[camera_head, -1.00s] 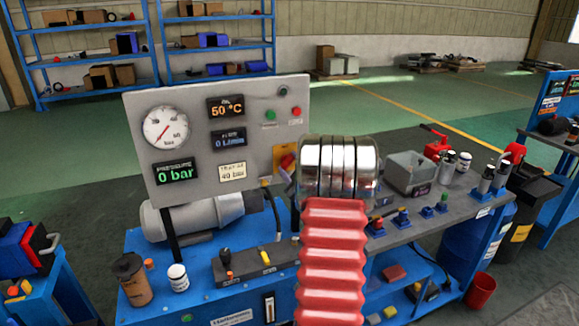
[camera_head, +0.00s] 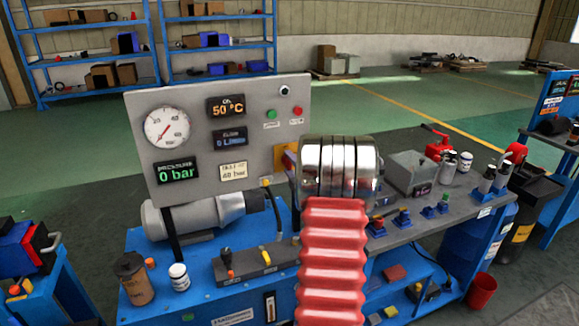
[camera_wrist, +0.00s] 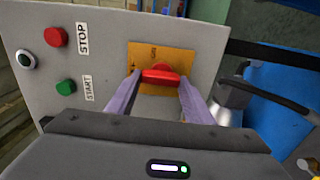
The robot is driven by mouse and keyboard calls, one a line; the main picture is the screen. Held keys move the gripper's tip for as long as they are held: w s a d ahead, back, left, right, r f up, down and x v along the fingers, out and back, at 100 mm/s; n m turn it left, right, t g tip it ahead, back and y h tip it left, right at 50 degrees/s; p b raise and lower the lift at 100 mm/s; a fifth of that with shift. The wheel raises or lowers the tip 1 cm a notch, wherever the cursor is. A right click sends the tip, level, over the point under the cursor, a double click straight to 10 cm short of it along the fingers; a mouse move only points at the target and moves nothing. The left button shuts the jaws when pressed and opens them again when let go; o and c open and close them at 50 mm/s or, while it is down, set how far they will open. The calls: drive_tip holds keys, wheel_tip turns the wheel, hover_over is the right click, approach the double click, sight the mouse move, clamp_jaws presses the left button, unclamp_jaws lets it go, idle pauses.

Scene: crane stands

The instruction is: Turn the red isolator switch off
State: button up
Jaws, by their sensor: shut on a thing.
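The red isolator switch handle (camera_wrist: 160,76) sits on a yellow plate (camera_wrist: 181,57) on the grey panel. In the wrist view the handle lies level, across the gap between my two purple fingers. My gripper (camera_wrist: 160,81) is shut on the handle, with one fingertip at each end of it. In the head view only part of the yellow plate (camera_head: 284,155) shows, at the panel's lower right; my arm hides the handle and most of my gripper. Small marks on the plate are too blurred to read surely.
A red STOP button (camera_wrist: 56,37), a green START button (camera_wrist: 66,87) and a dark round knob (camera_wrist: 25,59) are on the same panel, left of the plate. A hose (camera_wrist: 266,92) runs at right. A grey box (camera_head: 412,172) stands on the bench right of my arm.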

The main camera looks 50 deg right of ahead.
drive_tip(key=shift+w+a+f, duration=0.15)
drive_tip(key=shift+w+a, duration=0.05)
drive_tip(key=shift+a, duration=0.05)
drive_tip(key=o, duration=1.1)
drive_tip(key=shift+s+d, duration=0.1)
drive_tip(key=shift+d, duration=0.05)
drive_tip(key=shift+c, duration=0.2)
drive_tip(key=shift+s, duration=0.1)
drive_tip(key=v, duration=1.3)
drive_tip(key=shift+s+a, duration=0.2)
drive_tip(key=shift+s, duration=0.05)
drive_tip(key=shift+f, duration=0.1)
